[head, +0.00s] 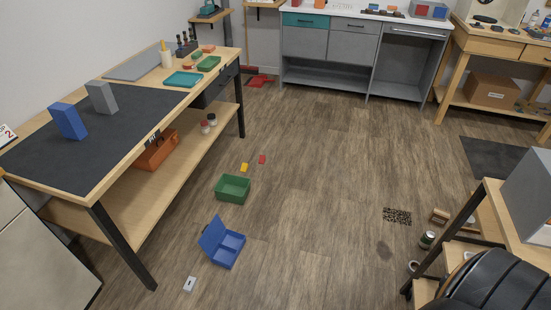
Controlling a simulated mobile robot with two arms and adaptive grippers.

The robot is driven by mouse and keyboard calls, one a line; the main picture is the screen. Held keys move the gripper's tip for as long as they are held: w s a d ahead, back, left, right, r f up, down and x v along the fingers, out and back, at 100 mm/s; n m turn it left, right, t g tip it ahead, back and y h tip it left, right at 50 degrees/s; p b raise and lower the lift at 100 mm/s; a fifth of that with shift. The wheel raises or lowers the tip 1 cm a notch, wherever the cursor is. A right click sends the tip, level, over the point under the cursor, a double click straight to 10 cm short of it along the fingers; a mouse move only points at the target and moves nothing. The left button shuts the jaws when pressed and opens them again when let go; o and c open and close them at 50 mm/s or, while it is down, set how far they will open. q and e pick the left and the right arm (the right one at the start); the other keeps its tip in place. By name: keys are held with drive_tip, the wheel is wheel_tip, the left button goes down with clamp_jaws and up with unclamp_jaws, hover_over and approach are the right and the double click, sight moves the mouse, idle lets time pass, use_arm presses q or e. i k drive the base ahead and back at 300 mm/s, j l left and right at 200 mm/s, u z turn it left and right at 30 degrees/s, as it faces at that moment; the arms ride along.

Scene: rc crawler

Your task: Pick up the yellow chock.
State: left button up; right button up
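A small yellow block (244,167), which looks like the yellow chock, lies on the wooden floor near the middle of the head view. It is just behind the green bin (233,190), and a small red block (262,159) lies close to its right. Its exact shape is too small to tell. Neither of my grippers shows in the head view.
An open blue case (222,245) lies in front of the green bin, with a small pale object (189,284) nearby. The workbench (98,190) stands left, with an orange toolbox (155,149) on its shelf. A dark floor grate (397,216) lies right; the middle floor is clear.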

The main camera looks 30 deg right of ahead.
sight(245, 166)
drive_tip(key=i+l+z, duration=0.25)
drive_tip(key=i+l, duration=0.2)
drive_tip(key=i+l+z, duration=0.5)
drive_tip(key=i, duration=0.2)
drive_tip(key=i+z, duration=0.25)
drive_tip(key=i+l+z, duration=0.3)
drive_tip(key=i, duration=0.85)
drive_tip(key=i+z, duration=0.3)
drive_tip(key=i, duration=0.9)
drive_tip(key=i+u, duration=0.2)
drive_tip(key=i, duration=0.35)
drive_tip(key=i+l+u, duration=0.15)
drive_tip(key=i, duration=0.45)
drive_tip(key=i+l+u, duration=0.2)
drive_tip(key=i, duration=0.35)
drive_tip(key=i+u, duration=0.25)
drive_tip(key=u, duration=0.2)
drive_tip(key=i+u, duration=0.3)
drive_tip(key=u, duration=0.15)
drive_tip(key=i+l+u, duration=0.1)
drive_tip(key=i+u, duration=0.15)
drive_tip(key=u, duration=0.2)
drive_tip(key=i+l+u, duration=0.2)
drive_tip(key=u, duration=0.25)
drive_tip(key=i+l+u, duration=0.2)
drive_tip(key=l+u, duration=0.25)
drive_tip(key=j, duration=0.15)
